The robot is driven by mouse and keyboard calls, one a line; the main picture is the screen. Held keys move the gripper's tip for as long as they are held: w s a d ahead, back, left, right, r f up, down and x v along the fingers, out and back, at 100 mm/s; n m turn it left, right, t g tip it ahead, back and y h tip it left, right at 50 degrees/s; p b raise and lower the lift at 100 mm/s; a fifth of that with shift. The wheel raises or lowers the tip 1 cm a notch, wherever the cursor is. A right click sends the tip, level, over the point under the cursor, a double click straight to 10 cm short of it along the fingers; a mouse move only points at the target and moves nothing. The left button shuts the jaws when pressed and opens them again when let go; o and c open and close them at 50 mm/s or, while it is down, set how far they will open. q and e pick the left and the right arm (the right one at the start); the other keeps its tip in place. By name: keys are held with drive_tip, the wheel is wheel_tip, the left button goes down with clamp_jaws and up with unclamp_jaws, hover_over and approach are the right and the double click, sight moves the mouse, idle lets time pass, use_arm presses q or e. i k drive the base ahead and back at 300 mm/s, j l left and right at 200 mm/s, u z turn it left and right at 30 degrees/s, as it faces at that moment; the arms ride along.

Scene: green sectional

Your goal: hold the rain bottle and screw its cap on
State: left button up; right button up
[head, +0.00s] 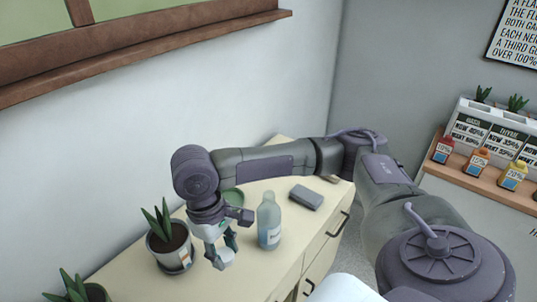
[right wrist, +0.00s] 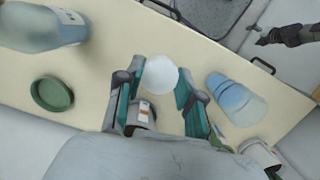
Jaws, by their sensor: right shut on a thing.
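The rain bottle (head: 269,228), pale blue with a white label, stands upright on the cream cabinet, right of my right gripper (head: 222,252). It also shows at the upper left of the right wrist view (right wrist: 40,28). In that view, my right gripper's teal fingers are shut on a pale round thing (right wrist: 158,75), which looks like the cap. The bottle and this thing are apart. My left gripper (right wrist: 264,36) appears small at the upper right of the right wrist view; its fingers are too small to read.
A potted plant (head: 170,247) stands left of the gripper. A dark grey block (head: 306,197) lies at the right. A blue translucent vessel (right wrist: 236,100) is beside the right fingers. The cabinet top (head: 262,270) is bare in front.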

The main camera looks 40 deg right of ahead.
sight(268, 214)
drive_tip(key=k+z, duration=0.15)
drive_tip(key=k, duration=0.3)
drive_tip(key=z, duration=1.95)
